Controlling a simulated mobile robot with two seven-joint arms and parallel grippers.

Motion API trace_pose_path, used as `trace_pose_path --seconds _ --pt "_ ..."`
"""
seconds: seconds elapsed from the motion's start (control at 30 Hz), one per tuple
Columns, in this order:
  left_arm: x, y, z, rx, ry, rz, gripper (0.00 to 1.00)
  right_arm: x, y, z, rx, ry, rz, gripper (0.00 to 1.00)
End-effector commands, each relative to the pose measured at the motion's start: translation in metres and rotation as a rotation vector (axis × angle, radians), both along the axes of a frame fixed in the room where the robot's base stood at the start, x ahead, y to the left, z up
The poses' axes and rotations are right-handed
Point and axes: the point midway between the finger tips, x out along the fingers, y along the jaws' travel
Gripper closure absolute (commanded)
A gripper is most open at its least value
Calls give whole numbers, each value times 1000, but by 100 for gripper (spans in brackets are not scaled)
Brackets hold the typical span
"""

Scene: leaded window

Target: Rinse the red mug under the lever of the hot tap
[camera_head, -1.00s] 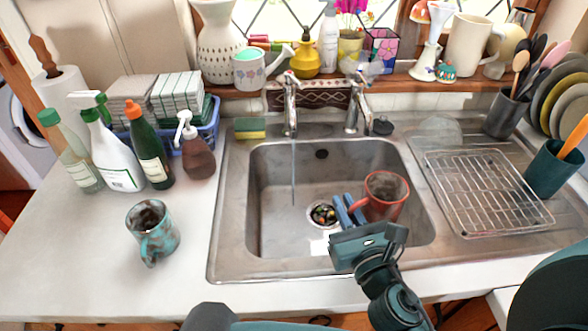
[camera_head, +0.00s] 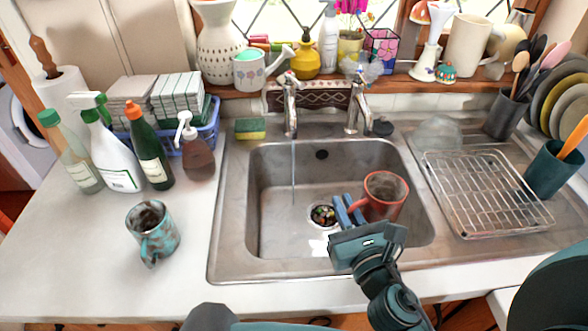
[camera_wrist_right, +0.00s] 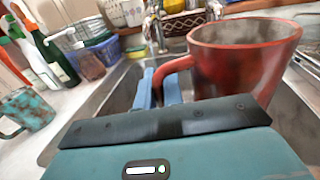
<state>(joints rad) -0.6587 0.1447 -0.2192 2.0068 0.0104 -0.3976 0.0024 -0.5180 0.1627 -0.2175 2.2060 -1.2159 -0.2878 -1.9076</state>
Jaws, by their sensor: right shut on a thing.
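The red mug (camera_head: 386,197) is upright over the right part of the sink basin, its handle pointing left. My right gripper (camera_head: 347,211) is shut on the mug's handle; the red mug (camera_wrist_right: 240,62) and the blue fingers of the right gripper (camera_wrist_right: 160,88) show close up in the right wrist view. The left tap (camera_head: 290,103) has a red mark on top, and a thin stream of water (camera_head: 293,170) falls from it, left of the mug and apart from it. The right tap (camera_head: 355,108) shows no stream. My left gripper is not in view.
A teal and brown mug (camera_head: 153,232) stands on the counter left of the sink (camera_head: 268,262). Several bottles and a blue basket (camera_head: 207,133) stand behind it. A sponge (camera_head: 250,128) lies at the sink's back left corner. A wire rack (camera_head: 487,193) sits on the right drainboard.

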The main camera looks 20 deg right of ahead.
Motion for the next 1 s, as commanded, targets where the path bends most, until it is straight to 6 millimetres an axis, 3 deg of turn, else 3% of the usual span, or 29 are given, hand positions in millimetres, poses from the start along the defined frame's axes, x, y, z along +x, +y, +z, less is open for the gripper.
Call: trace_pose_path --seconds 1.0 --pt "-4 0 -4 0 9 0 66 -7 -4 2 -2 -3 1 100"
